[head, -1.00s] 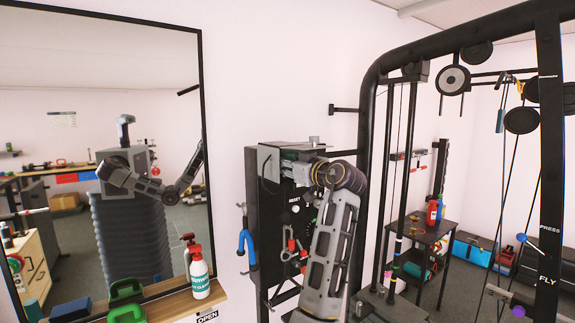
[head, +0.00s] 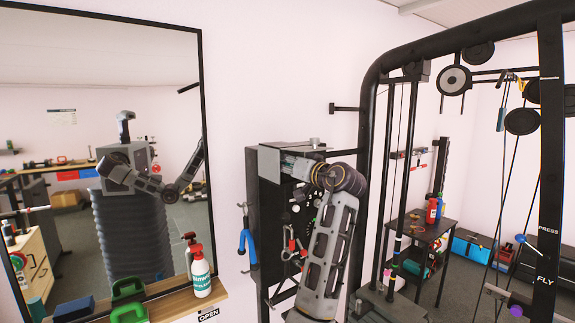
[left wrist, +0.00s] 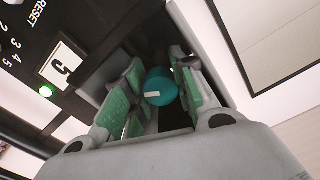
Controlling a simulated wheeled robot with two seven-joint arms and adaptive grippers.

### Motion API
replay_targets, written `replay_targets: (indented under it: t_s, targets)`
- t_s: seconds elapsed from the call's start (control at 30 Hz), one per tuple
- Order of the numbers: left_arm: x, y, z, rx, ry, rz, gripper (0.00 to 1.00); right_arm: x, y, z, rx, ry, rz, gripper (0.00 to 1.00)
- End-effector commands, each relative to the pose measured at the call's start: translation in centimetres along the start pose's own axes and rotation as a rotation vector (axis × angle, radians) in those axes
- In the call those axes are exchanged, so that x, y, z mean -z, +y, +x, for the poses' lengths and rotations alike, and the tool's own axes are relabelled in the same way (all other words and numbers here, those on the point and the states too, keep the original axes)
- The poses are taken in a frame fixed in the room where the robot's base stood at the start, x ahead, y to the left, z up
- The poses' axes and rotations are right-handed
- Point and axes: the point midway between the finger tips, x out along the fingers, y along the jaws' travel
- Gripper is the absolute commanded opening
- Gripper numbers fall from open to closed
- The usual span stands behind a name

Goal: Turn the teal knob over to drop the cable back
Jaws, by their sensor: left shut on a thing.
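My left gripper (head: 285,163) reaches the upper part of the black wall unit (head: 285,148), with its arm rising from below. In the left wrist view, the teal knob (left wrist: 161,87) sits between the green-padded fingers. It is a round teal piece with a small white mark. The gripper (left wrist: 158,92) is shut on it. In the head view the knob is hidden by the gripper. I cannot tell which cable belongs to the knob. My right gripper is not in view.
A blue hook (head: 246,241) and red clip (head: 291,246) hang low on the unit. A mirror (head: 100,150) stands left, the black cable-machine frame (head: 372,110) right.

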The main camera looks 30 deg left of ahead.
Motion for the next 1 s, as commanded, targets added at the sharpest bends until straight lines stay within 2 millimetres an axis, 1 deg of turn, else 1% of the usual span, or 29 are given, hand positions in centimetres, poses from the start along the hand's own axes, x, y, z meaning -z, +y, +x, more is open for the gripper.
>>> replay_targets:
  t_s: [0.33,0.37,0.4,0.43,0.77,1.0]
  targets:
    - [-0.04,0.0,0.02,0.001,0.0,0.003,0.03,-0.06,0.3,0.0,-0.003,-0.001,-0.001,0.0]
    - [-0.04,0.01,0.02,0.001,0.0,0.003,0.29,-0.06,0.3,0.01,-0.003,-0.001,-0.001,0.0]
    - [-0.05,0.01,0.02,0.001,0.0,0.003,0.34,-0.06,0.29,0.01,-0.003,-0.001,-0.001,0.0]
    - [-0.05,0.01,0.02,0.0,0.0,0.003,0.37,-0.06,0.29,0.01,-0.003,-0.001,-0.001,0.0]
    - [-0.07,0.02,0.01,0.0,-0.001,-0.001,0.37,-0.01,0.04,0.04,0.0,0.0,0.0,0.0]
    - [-0.09,0.04,0.01,0.0,-0.001,-0.044,0.37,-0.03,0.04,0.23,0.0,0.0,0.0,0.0]
